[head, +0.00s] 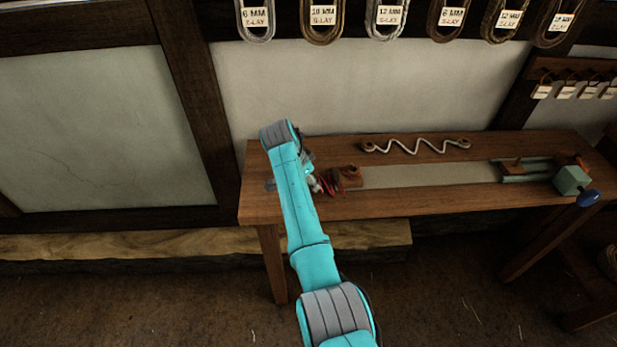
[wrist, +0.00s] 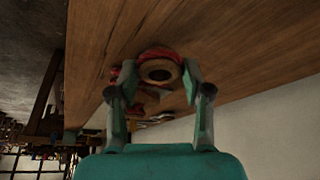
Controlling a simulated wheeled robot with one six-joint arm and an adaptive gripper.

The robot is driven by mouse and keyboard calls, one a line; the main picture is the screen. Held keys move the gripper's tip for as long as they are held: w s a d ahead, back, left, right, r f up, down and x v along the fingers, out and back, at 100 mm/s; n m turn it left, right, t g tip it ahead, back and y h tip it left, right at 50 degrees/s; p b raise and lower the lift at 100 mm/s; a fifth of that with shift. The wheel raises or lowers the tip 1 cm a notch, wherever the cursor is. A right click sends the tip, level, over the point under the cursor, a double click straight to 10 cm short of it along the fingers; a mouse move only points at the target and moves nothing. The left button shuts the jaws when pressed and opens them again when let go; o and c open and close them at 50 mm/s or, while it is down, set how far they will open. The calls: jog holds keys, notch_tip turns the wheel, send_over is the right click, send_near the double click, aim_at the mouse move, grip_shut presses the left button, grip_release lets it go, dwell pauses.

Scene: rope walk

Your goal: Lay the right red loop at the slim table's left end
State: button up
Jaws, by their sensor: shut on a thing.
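The slim table (head: 440,203) is a long brown wooden bench along the wall. My gripper (wrist: 158,80) is at its left part, low over or at the top, and is largely hidden by my arm in the head view. Its two fingers are closed around a red loop (wrist: 160,54), with a round brown ring showing inside the red in the wrist view. In the head view red strands (head: 329,186) show just right of my gripper, against a brown wooden piece (head: 350,174). I cannot tell whether a second red loop is there, nor whether the held one touches the table.
A white zigzag cord (head: 415,147) lies at the table's back. A green clamp (head: 571,180) with a blue knob (head: 588,198) stands at the right end. Labelled rope coils (head: 387,18) hang on the wall above. The grey strip (head: 430,175) along the middle is clear.

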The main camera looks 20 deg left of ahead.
jog(key=shift+f, duration=0.75)
jog(key=o, duration=0.9)
jog(key=shift+r, duration=0.1)
jog(key=v, duration=1.1)
jog(key=shift+s+a+r, duration=0.1)
jog(key=shift+s+r, duration=0.05)
jog(key=shift+r, duration=0.2)
